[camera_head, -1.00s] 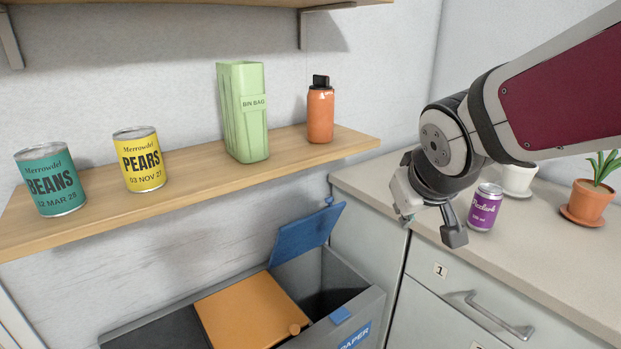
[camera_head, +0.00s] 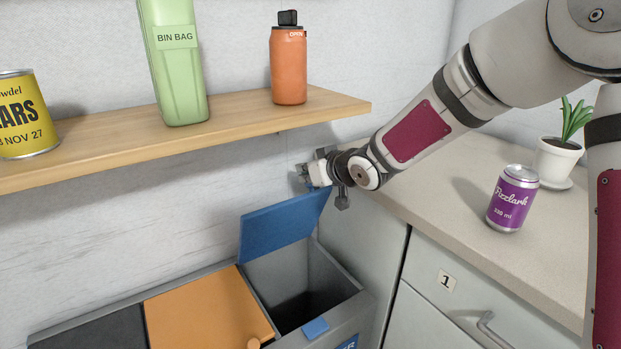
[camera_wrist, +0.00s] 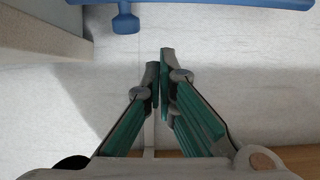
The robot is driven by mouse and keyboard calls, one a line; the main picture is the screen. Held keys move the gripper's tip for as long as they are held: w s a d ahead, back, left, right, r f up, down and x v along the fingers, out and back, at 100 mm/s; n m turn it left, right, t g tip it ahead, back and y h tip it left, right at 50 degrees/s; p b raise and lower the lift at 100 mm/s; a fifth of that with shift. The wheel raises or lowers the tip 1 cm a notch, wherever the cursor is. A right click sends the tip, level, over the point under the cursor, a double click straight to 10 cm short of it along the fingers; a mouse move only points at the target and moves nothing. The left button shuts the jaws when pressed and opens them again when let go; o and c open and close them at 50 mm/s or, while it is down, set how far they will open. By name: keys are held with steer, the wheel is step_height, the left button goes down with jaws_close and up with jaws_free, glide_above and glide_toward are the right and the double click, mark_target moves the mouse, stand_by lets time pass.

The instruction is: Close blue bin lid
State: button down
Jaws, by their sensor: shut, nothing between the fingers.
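The blue bin lid (camera_head: 280,229) stands open, tilted up on its hinge at the back of the right-hand compartment of the grey bin (camera_head: 350,290). My gripper (camera_head: 303,172) is just above the lid's top right corner, near the wall and under the shelf's right end. In the wrist view my gripper (camera_wrist: 160,68) has its green-padded fingers together and empty, pointing at a pale surface. The lid's blue edge (camera_wrist: 220,3) and knob (camera_wrist: 125,22) show beyond the fingertips there. I cannot tell whether the gripper touches the lid.
An orange lid (camera_head: 205,310) covers the bin's middle compartment. The wooden shelf (camera_head: 230,126) overhangs, holding an orange bottle (camera_head: 289,68), a green bin bag box (camera_head: 175,70) and a yellow can (camera_head: 25,115). The counter (camera_head: 440,205) at right holds a purple can (camera_head: 513,200) and plant (camera_head: 565,140).

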steer(key=w+a+f+b, duration=0.1)
steer(key=w+f, duration=0.1)
steer(key=w+a+f+b, duration=0.1)
steer(key=w+f, duration=0.1)
steer(key=shift+a+f, duration=0.1)
steer(key=shift+a, duration=0.1)
steer(key=shift+s+d+f+b, duration=0.2)
steer(key=shift+s+d, duration=0.05)
steer(key=shift+s, duration=0.2)
steer(key=shift+s+d+f+b, duration=0.15)
steer(key=shift+s+d+f, duration=0.05)
steer(key=shift+s, duration=0.25)
steer(key=shift+d+f, duration=0.1)
